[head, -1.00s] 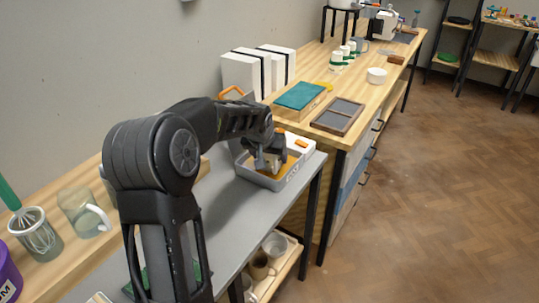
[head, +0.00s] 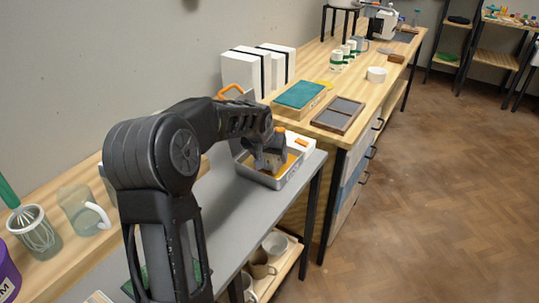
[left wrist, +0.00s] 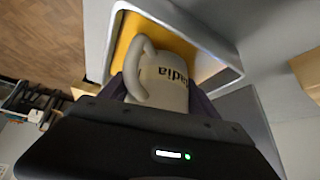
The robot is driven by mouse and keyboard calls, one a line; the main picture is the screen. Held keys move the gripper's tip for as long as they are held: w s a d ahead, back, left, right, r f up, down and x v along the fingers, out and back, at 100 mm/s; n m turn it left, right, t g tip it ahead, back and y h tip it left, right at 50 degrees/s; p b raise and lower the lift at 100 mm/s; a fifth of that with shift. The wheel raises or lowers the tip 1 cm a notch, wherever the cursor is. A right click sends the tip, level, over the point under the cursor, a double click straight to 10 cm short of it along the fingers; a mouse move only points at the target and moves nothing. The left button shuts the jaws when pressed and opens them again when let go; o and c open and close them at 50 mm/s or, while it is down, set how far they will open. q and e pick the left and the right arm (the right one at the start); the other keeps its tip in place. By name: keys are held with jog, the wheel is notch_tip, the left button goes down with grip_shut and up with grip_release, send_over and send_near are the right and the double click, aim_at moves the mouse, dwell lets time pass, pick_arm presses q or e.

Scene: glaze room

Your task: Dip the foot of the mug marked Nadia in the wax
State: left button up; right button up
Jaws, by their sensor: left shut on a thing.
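A pale mug (left wrist: 168,85) with a looped handle shows in the left wrist view, with the letters "adia" readable on its side. My left gripper (head: 266,156) is shut on this mug. The mug is at the wax pan, a grey rectangular pan (head: 276,185) at the far end of the grey bench. Yellow-orange wax (left wrist: 200,62) lies in the pan around and behind the mug. The mug's foot points away from the wrist camera and is hidden, so I cannot tell whether it touches the wax. My right gripper is in neither view.
The grey bench (head: 235,205) is bare before the pan. Other mugs (head: 262,267) sit on a lower shelf. A wooden counter with a divided tray (head: 339,115) lies beyond.

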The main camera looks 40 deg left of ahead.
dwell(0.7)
pick_arm(q)
jog(key=shift+r+p, duration=0.9)
jog(key=shift+r, duration=0.55)
jog(key=shift+r, duration=0.1)
notch_tip(320, 180, up, 7)
jog(key=p, duration=0.4)
jog(key=shift+p, duration=0.3)
jog(key=shift+d, duration=0.1)
dwell(0.4)
jog(key=d+f+m+h, duration=0.1)
jog(key=d+f+m, duration=0.1)
jog(key=d, duration=1.2)
jog(key=s+d+f+m+h, duration=0.1)
jog(key=d+f+m, duration=0.1)
jog(key=d, duration=1.3)
jog(key=shift+m+t+h, duration=0.3)
